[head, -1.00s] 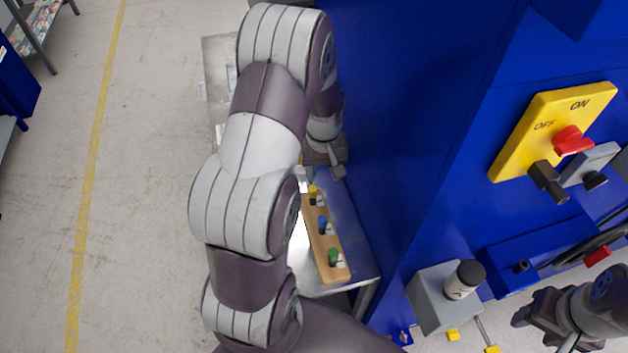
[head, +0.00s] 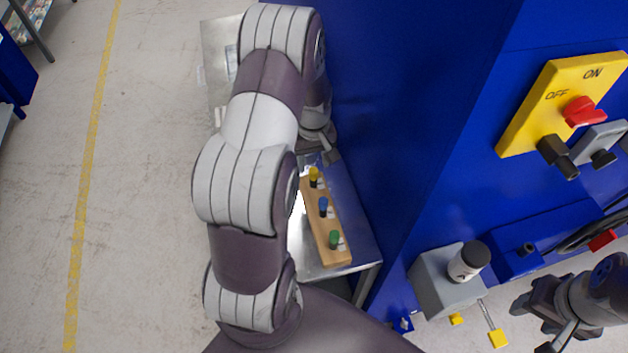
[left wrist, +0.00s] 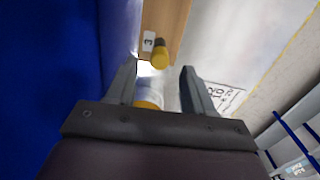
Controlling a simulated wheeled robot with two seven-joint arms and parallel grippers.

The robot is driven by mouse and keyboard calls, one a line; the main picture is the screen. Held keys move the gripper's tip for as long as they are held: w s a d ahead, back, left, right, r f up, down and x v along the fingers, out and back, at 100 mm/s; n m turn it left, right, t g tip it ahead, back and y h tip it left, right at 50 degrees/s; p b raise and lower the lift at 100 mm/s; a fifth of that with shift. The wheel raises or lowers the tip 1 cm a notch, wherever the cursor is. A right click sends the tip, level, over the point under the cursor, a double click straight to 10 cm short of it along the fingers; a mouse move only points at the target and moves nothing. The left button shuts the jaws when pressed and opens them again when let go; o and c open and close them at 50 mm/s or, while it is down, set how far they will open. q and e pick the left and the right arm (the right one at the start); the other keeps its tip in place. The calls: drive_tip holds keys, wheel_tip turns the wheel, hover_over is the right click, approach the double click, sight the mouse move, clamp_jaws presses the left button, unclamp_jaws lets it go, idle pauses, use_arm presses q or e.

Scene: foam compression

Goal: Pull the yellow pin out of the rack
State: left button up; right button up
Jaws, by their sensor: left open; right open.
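The wooden rack (head: 333,225) lies on a metal shelf and holds a yellow pin (head: 314,174), a blue pin (head: 323,205) and a green pin (head: 334,238) in a row. The yellow pin is at the far end. My left gripper (head: 319,161) is just beyond that end, partly hidden by my arm. In the left wrist view the yellow pin (left wrist: 160,55) stands in the rack (left wrist: 175,18) beside a label "3", just ahead of the open fingers (left wrist: 158,76). Nothing is gripped. My right gripper (head: 532,322) is open and empty at the lower right.
A blue cabinet wall (head: 400,100) rises close to the right of the rack. A white and yellow cylinder (left wrist: 148,98) shows between the left fingers' bases, partly hidden. A grey box with a dark-capped white jar (head: 468,262) stands near my right gripper.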

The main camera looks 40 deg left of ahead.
sight(313, 170)
use_arm(q)
wheel_tip(313, 170, down, 5)
drive_tip(key=shift+r+b, duration=0.2)
drive_tip(key=shift+b, duration=0.8)
use_arm(e)
wheel_tip(313, 170, down, 3)
drive_tip(key=shift+r, duration=0.1)
use_arm(q)
drive_tip(key=shift+p, duration=0.35)
use_arm(e)
drive_tip(key=shift+r, duration=0.3)
use_arm(q)
clamp_jaws()
drive_tip(key=shift+r, duration=0.15)
use_arm(e)
drive_tip(key=shift+r, duration=0.1)
use_arm(q)
drive_tip(key=shift+r+p, duration=2.65)
drive_tip(key=shift+r, duration=0.25)
use_arm(e)
drive_tip(key=shift+r, duration=2.5)
